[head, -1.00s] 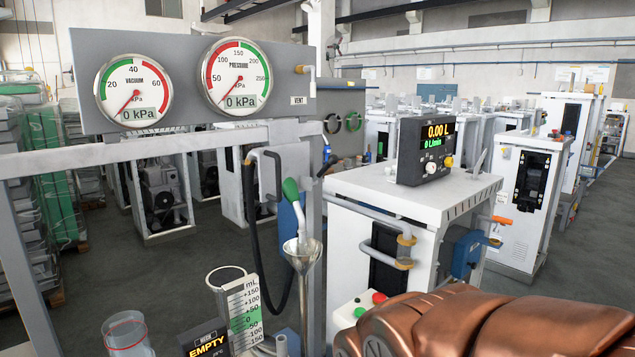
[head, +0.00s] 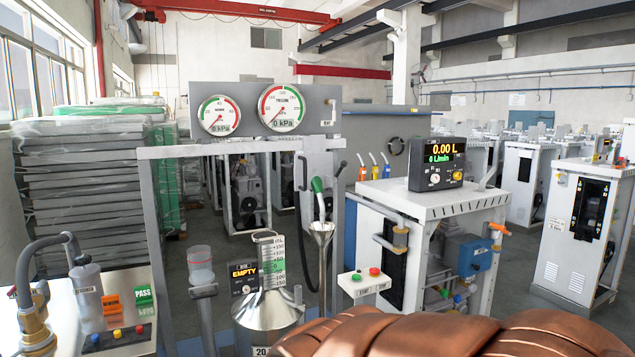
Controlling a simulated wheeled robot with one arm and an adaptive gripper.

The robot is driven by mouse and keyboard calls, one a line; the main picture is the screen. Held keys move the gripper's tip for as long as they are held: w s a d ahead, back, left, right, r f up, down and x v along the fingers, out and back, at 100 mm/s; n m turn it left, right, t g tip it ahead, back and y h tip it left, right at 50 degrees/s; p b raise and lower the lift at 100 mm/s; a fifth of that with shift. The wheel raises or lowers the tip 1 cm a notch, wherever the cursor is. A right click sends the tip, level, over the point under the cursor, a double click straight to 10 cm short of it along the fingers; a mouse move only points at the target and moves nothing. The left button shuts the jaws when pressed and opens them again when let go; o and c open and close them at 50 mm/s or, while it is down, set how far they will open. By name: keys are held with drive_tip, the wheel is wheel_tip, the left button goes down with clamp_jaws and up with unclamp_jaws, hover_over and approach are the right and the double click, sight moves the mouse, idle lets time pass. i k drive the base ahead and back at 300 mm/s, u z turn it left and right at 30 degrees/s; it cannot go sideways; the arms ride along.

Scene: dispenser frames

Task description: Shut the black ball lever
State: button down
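I cannot clearly pick out a lever with a black ball. An orange-handled lever (head: 499,228) sticks out above the blue box (head: 470,254) on the same side. Copper-coloured parts of my arm fill the bottom edge and hide what lies behind them. My gripper's fingers are not in view.
A display (head: 437,164) on the cabinet reads 0.00 L. A funnel (head: 321,228) with a green-handled nozzle (head: 317,186) stands left of it. A metal measuring can (head: 268,312) and a control tray (head: 120,343) stand at front left.

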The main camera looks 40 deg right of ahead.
sight(343, 164)
drive_tip(key=z, duration=0.65)
drive_tip(key=i, duration=0.9)
drive_tip(key=u, duration=0.3)
